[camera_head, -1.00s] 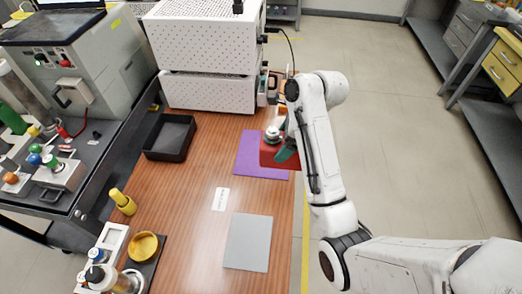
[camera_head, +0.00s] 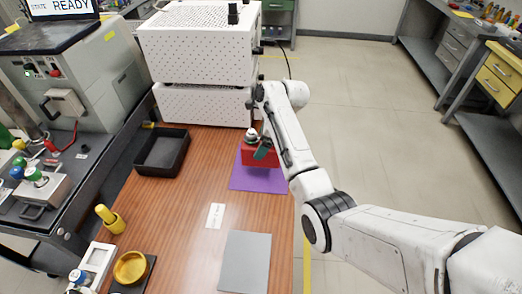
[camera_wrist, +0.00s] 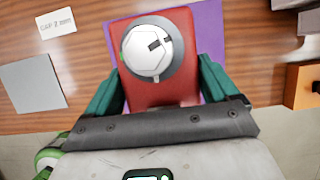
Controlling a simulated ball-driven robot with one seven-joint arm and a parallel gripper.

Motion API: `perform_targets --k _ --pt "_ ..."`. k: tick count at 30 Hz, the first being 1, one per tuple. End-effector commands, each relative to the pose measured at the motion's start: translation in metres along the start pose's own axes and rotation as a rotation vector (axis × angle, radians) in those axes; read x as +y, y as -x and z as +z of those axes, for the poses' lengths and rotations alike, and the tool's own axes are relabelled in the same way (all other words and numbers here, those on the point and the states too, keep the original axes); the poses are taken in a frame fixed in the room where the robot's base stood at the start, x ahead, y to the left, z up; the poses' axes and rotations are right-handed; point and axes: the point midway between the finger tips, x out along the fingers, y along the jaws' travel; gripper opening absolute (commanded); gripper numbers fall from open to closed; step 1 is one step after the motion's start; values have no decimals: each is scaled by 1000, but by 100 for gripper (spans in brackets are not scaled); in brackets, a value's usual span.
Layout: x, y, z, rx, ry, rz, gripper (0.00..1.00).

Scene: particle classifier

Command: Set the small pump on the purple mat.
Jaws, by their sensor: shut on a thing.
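The small pump has a red body (camera_head: 259,157) and a round silver top (camera_wrist: 150,52). My gripper (camera_wrist: 160,78) is shut on it, with a teal finger on each side of the red body. In the head view my gripper (camera_head: 264,149) holds the pump upright over the far part of the purple mat (camera_head: 257,184). A dark shadow lies on the mat below the pump. I cannot tell for sure whether its base touches. The mat also shows around the pump in the wrist view (camera_wrist: 209,30).
A grey mat (camera_head: 245,262) and a white label card (camera_head: 215,216) lie nearer on the wooden table. A black tray (camera_head: 163,152) stands to the left. A white perforated unit (camera_head: 205,104) stands behind the mat. The table's right edge runs close by the purple mat.

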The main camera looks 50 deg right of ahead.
Motion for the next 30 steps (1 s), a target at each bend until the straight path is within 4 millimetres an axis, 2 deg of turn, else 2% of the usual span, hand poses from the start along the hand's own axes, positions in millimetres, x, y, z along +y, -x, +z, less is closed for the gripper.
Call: perform_targets --k 5,14,26,27,30 --pt "-5 -6 0 -1 0 -2 27" --pt "-7 -35 -11 0 0 -2 27" --pt "-7 -39 -12 0 0 -2 27" --pt "-6 -40 -14 1 0 0 88" --pt "-6 -40 -14 1 0 0 98"
